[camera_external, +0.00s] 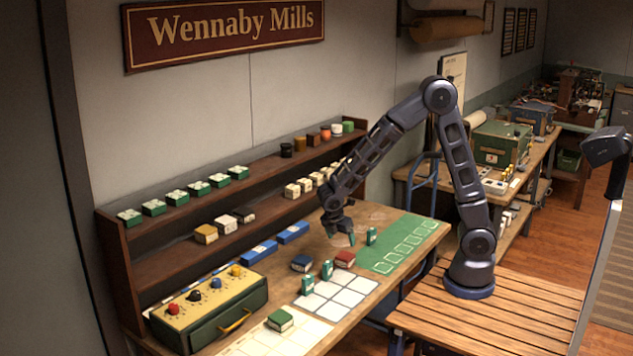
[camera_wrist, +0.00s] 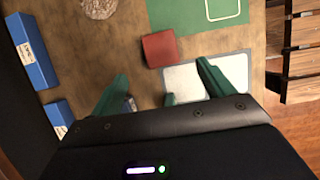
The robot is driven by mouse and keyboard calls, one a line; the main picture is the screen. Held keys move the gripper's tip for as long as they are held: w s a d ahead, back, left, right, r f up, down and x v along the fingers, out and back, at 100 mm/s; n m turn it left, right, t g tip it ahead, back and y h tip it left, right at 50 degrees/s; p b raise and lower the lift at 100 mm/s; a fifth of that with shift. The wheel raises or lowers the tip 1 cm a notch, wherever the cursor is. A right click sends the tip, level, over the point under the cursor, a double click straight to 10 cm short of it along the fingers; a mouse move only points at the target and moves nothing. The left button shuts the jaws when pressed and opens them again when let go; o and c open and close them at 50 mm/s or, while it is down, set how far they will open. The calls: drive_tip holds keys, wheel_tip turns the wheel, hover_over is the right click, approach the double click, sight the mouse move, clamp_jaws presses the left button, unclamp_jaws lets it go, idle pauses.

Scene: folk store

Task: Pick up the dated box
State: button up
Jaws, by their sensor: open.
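I cannot read a date on any box, so I cannot tell which one is dated. My gripper (camera_external: 339,237) is open and empty above the bench, behind the red box. In the wrist view, my gripper's green fingers (camera_wrist: 160,82) are spread wide. The red box (camera_wrist: 159,49) lies beyond the fingertips; a small blue object beside the left finger is mostly hidden.
A white grid card (camera_external: 337,300) and a green mat (camera_external: 405,240) lie on the bench. A wooden shelf (camera_external: 195,232) with several small boxes stands along the wall. A knobbed case (camera_external: 210,310) fills the front left. Long blue boxes (camera_external: 293,232) lie below the shelf.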

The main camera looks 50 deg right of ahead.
sight(345, 255)
drive_tip(key=shift+x, duration=5.7)
drive_tip(key=shift+a, duration=0.2)
drive_tip(key=shift+c, duration=0.4)
drive_tip(key=c, duration=1)
